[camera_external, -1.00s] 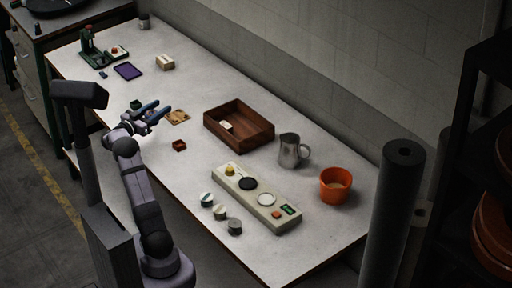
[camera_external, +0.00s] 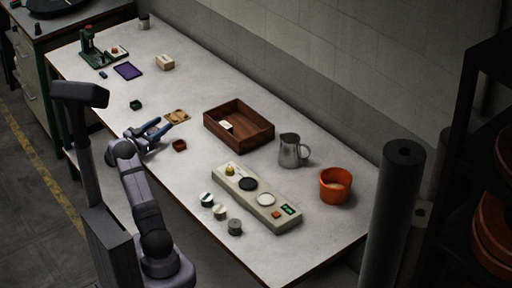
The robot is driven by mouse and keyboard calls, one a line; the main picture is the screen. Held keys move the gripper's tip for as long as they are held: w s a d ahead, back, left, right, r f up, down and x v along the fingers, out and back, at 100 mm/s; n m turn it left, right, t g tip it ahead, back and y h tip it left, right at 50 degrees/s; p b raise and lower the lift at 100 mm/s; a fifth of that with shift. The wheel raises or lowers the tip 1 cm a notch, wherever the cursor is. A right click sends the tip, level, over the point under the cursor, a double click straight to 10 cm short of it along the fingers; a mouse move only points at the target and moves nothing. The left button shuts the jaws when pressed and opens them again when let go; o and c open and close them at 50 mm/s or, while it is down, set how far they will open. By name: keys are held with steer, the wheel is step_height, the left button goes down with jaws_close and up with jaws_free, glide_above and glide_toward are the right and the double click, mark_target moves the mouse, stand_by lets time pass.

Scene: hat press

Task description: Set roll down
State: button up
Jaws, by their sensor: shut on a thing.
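My gripper (camera_external: 163,131) has blue fingers and hangs over the left edge area of the long grey table (camera_external: 310,243). It is shut on the roll, which is too small and too covered by the fingers to make out. The gripper is left of a small red-brown box (camera_external: 179,145) and just below a flat tan piece (camera_external: 177,117). A small dark green box (camera_external: 136,105) stands above and left of it.
A wooden tray (camera_external: 262,142) holds a pale block. Beyond are a metal jug (camera_external: 290,151), an orange pot (camera_external: 335,187) and a cream control panel (camera_external: 258,199). Several small round pieces (camera_external: 220,213) stand beside the panel. A green press (camera_external: 97,54) is at the far end.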

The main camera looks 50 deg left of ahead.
steer(key=shift+f, duration=1.05)
steer(key=shift+f, duration=0.2)
steer(key=o, duration=1.1)
steer(key=shift+c, duration=0.2)
steer(key=shift+r, duration=0.15)
steer(key=shift+r, duration=0.15)
steer(key=b+v, duration=0.1)
steer(key=v, duration=1.1)
